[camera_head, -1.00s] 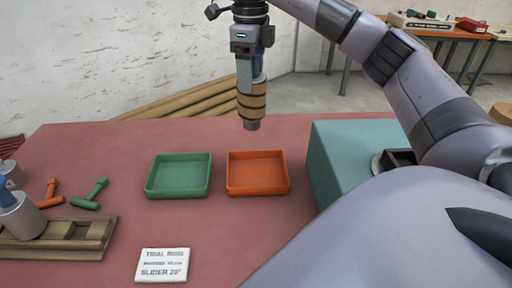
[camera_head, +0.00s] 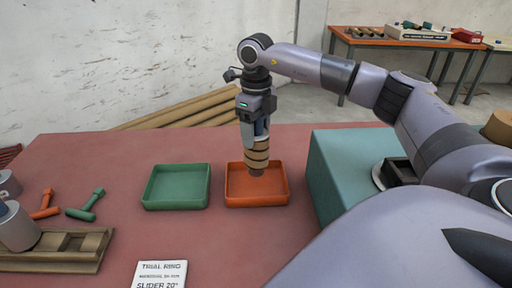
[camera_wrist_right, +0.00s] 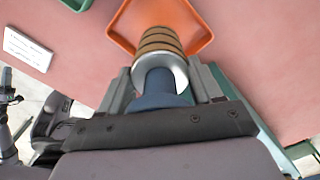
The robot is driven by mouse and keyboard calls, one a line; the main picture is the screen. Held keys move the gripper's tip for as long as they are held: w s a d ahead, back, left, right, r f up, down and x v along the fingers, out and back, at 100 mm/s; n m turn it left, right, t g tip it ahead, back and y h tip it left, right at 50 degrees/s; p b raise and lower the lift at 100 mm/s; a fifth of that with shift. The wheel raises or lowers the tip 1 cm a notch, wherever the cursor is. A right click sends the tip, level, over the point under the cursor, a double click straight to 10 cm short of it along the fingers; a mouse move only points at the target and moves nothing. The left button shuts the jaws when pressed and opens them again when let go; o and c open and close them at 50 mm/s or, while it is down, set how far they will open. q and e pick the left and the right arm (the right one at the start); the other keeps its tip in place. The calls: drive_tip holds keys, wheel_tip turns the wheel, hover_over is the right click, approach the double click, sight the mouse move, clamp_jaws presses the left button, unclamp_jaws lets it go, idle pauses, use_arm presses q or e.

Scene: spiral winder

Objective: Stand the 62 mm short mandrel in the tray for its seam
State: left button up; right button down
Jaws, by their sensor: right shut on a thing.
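My right gripper (camera_head: 257,138) is shut on a mandrel (camera_head: 257,153), pointing down. The mandrel is wrapped in brown with dark spiral lines and has a grey lower tip. In the right wrist view the mandrel (camera_wrist_right: 160,40) shows a pale collar and a blue shank between the fingers (camera_wrist_right: 160,85). It hangs in front of the back part of the orange tray (camera_head: 257,201), which also shows in the wrist view (camera_wrist_right: 122,38). I cannot tell whether its tip touches the tray floor. The green tray (camera_head: 177,205) to the left is empty. My left gripper is out of view.
A wooden rack (camera_head: 50,267), grey cylinders (camera_head: 18,232), an orange tool (camera_head: 46,206) and a green tool (camera_head: 86,207) lie at left. A label card (camera_head: 160,275) lies in front. A teal block (camera_head: 340,165) stands right of the orange tray.

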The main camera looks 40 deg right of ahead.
sight(256, 149)
drive_tip(key=shift+f, duration=2.7)
drive_tip(key=shift+f, duration=0.15)
drive_tip(key=shift+c, duration=0.9)
unclamp_jaws()
wheel_tip(256, 149, up, 12)
drive_tip(key=shift+r+b, duration=0.2)
drive_tip(key=shift+b, duration=0.15)
drive_tip(key=shift+f, duration=0.1)
